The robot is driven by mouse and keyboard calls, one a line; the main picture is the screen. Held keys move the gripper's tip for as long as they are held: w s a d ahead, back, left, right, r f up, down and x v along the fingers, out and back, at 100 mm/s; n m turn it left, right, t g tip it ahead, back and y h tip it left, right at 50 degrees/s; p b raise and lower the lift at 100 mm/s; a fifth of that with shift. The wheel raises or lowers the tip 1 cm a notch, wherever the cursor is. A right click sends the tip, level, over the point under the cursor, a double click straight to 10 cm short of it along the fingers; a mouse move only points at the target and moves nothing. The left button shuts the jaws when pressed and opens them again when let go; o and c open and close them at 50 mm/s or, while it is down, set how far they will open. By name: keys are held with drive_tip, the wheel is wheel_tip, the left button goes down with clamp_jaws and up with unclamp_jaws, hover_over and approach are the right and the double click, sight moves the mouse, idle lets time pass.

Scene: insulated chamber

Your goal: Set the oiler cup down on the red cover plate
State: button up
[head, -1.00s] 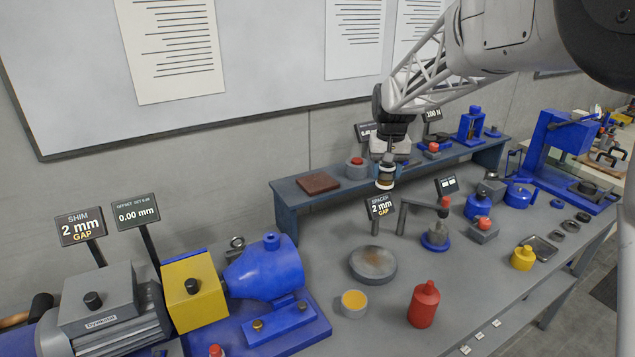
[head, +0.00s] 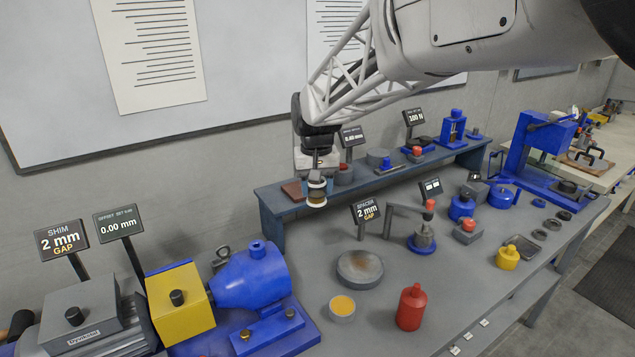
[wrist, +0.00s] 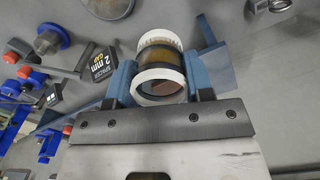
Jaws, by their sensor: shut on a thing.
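The oiler cup is a short amber-brown cylinder with white rims. It shows in the head view (head: 317,192) and in the wrist view (wrist: 161,66), where it sits between the blue fingers. My gripper (head: 317,176) is shut on the cup and holds it in front of the raised shelf's left part. The red cover plate (head: 292,190) is a flat brownish-red square on the left end of that shelf, partly hidden behind my gripper and the cup. The cup appears just right of the plate in the picture; its height above the shelf is hard to tell.
The blue-grey shelf (head: 270,206) carries a grey block with a red knob (head: 343,173) right of the plate. A spacer sign (head: 367,212) stands in front. Below are a round grey dish (head: 360,269), a yellow-topped cup (head: 342,307) and a red bottle (head: 411,306).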

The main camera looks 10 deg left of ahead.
drive_tip(key=shift+w+a, duration=0.1)
drive_tip(key=shift+w, duration=0.05)
drive_tip(key=w+a, duration=0.2)
drive_tip(key=w, duration=0.2)
drive_tip(key=w+a+f, duration=0.1)
drive_tip(key=w+a, duration=0.2)
drive_tip(key=w, duration=0.2)
drive_tip(key=w+a, duration=0.2)
drive_tip(key=w, duration=0.2)
drive_tip(key=shift+w+a+f, duration=0.25)
drive_tip(key=shift+w, duration=0.15)
idle(0.3)
drive_tip(key=shift+f, duration=1.75)
drive_tip(key=shift+f, duration=0.15)
drive_tip(key=o, duration=1.1)
